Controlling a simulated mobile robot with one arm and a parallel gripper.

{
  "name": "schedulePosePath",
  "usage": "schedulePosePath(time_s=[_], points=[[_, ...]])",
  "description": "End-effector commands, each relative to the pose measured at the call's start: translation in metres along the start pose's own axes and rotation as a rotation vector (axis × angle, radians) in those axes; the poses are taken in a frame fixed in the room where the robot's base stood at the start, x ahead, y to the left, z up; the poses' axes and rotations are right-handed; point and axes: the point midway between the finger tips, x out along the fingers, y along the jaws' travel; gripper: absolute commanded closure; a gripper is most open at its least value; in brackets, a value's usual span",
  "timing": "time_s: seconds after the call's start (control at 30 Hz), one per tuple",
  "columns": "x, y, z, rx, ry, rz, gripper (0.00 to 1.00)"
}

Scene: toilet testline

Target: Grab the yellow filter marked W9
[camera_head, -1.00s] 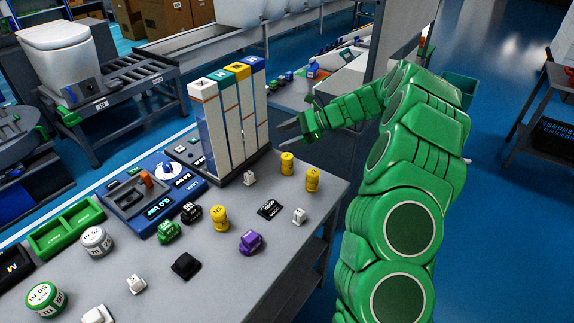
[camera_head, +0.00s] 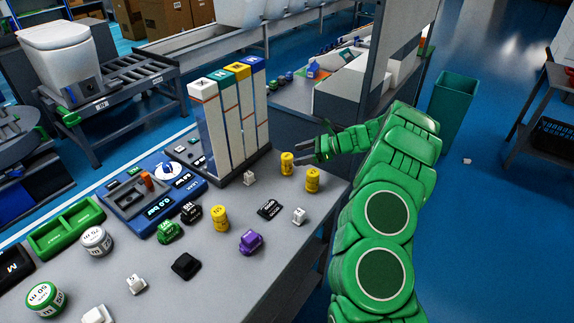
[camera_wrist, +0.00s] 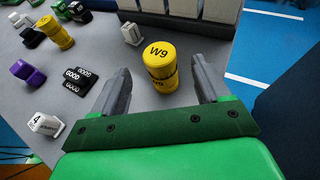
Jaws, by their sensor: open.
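The yellow filter marked W9 (camera_wrist: 160,66) stands upright on the table in the wrist view, between and just beyond my two fingertips. It appears to be the farther of two yellow cylinders at the table's right side, seen in the head view (camera_head: 287,163). My gripper (camera_head: 306,152) is open and empty beside it. In the wrist view, one finger of my gripper (camera_wrist: 163,88) is on each side of the filter, with gaps visible. The nearer yellow cylinder (camera_head: 312,180) stands close by; my gripper body probably hides it in the wrist view.
Another yellow filter (camera_head: 220,218) stands farther left, near black, green and purple pieces. A black GOOD tag (camera_head: 270,208) and white cubes (camera_head: 299,215) lie nearby. A tall rack of columns (camera_head: 230,120) stands behind. The table's right edge is close to my arm.

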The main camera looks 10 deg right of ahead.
Motion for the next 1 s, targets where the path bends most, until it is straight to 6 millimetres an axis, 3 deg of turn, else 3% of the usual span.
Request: schedulePosePath(time_s=[0.17,0.57,0.8,1.0], points=[[0.008,0.0,-0.02,0.001,0.001,0.001,0.24],[0.032,0.001,-0.018,-0.001,0.0,0.002,0.24],[0.067,0.001,-0.018,0.0,0.002,0.003,0.24],[0.083,0.001,-0.018,-0.001,0.0,0.002,0.24]])
